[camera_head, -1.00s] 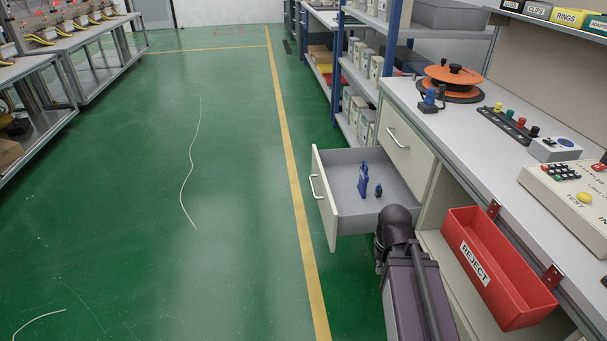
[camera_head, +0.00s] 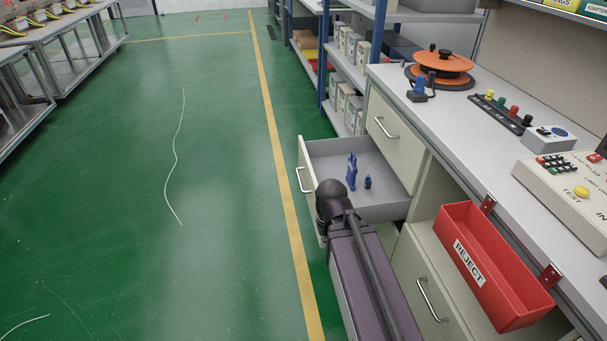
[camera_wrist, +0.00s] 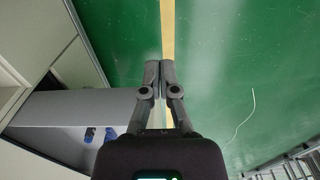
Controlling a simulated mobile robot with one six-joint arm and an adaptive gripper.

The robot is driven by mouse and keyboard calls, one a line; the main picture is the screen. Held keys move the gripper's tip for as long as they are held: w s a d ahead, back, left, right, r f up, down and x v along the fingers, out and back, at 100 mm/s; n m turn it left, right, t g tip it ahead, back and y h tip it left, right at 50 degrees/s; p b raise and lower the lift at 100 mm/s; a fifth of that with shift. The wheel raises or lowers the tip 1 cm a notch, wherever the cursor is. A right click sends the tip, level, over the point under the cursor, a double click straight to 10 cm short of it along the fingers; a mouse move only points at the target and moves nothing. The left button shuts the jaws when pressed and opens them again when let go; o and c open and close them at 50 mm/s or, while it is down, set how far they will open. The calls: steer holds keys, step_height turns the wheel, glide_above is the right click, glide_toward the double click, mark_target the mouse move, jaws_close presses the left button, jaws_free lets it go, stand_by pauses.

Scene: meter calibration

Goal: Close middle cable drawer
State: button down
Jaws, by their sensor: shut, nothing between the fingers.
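The middle cable drawer (camera_head: 378,212) is pulled out of the cream cabinet, with a grey inside and a bar handle (camera_head: 305,180) on its front. Two blue items (camera_head: 351,172) stand in it. In the head view my arm crosses the near front corner of the drawer and hides part of its front; my gripper is hidden there. In the wrist view my gripper (camera_wrist: 159,72) is shut and empty, its fingertips together. The drawer's grey wall (camera_wrist: 75,108) and the blue items (camera_wrist: 90,133) lie left of the fingers. I cannot tell whether the gripper touches the drawer.
A closed upper drawer (camera_head: 395,135) and a closed lower drawer (camera_head: 425,290) flank it. A red REJECT bin (camera_head: 490,265) hangs from the bench edge on the right. The bench top (camera_head: 455,130) holds a cable reel and meters.

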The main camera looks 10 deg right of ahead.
steer(key=shift+a, duration=0.1)
steer(key=w+a+r+n+h, duration=0.2)
steer(key=w+n, duration=0.4)
steer(key=w, duration=0.4)
steer(key=w+a+r+n+h+p, duration=0.1)
steer(key=w+a+n+h, duration=0.3)
steer(key=w, duration=0.6)
steer(key=w+a+r+n+h, duration=0.3)
steer(key=w+a+n, duration=0.2)
steer(key=w+n, duration=0.3)
steer(key=w, duration=0.2)
steer(key=shift+w+a+r, duration=0.4)
steer(key=shift+f, duration=0.1)
steer(key=b, duration=0.7)
glide_toward(311, 179)
steer(key=x, duration=0.5)
steer(key=shift+w+a+f, duration=0.1)
steer(key=shift+f, duration=0.5)
steer(key=shift+d, duration=0.65)
